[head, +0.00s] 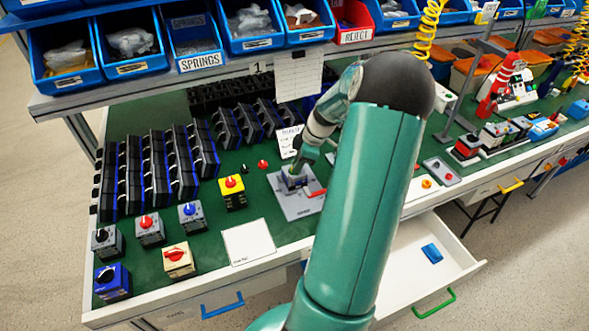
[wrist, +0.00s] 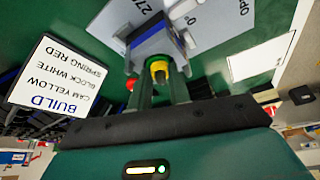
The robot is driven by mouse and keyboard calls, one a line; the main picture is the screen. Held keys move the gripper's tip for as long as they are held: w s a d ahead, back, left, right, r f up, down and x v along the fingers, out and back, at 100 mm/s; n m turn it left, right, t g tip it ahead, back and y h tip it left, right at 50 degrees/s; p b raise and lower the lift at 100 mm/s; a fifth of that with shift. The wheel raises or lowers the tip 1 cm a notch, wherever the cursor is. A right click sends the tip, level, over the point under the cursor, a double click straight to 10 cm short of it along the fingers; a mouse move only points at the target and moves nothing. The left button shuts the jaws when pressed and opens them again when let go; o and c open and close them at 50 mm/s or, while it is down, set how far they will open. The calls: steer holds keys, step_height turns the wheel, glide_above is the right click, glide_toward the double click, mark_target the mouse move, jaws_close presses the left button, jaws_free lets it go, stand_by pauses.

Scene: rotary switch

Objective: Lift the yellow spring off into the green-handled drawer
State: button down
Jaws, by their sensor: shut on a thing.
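The yellow spring (wrist: 159,67) shows in the wrist view as a small yellow ring between my fingertips, at the switch body (wrist: 152,42). My gripper (wrist: 161,80) is shut on it; whether it has come clear of the switch I cannot tell. In the head view my gripper (head: 301,163) points down over the grey plate (head: 298,207) that carries the switch, and the spring is hidden there. The drawer (head: 405,285) with the green handle (head: 435,303) stands open at the lower right, with a blue part (head: 432,253) inside.
Several rotary switches, including a yellow one (head: 232,192), stand left of the plate. A white card (head: 249,242) lies in front. Black racks (head: 150,170) fill the back left. A build sign (wrist: 60,78) stands near my gripper. A blue-handled drawer (head: 222,305) is at the front left.

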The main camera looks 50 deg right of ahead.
mark_target(291, 168)
steer(key=shift+r, duration=0.6)
step_height(291, 168, up, 2)
steer(key=shift+s+r, duration=0.1)
steer(key=shift+r, duration=0.05)
steer(key=s+a+r, duration=0.6)
steer(key=s+r, duration=0.3)
steer(key=s, duration=0.3)
steer(key=shift+s+r, duration=0.25)
step_height(291, 168, up, 8)
steer(key=shift+r, duration=0.25)
stand_by(0.9)
stand_by(0.4)
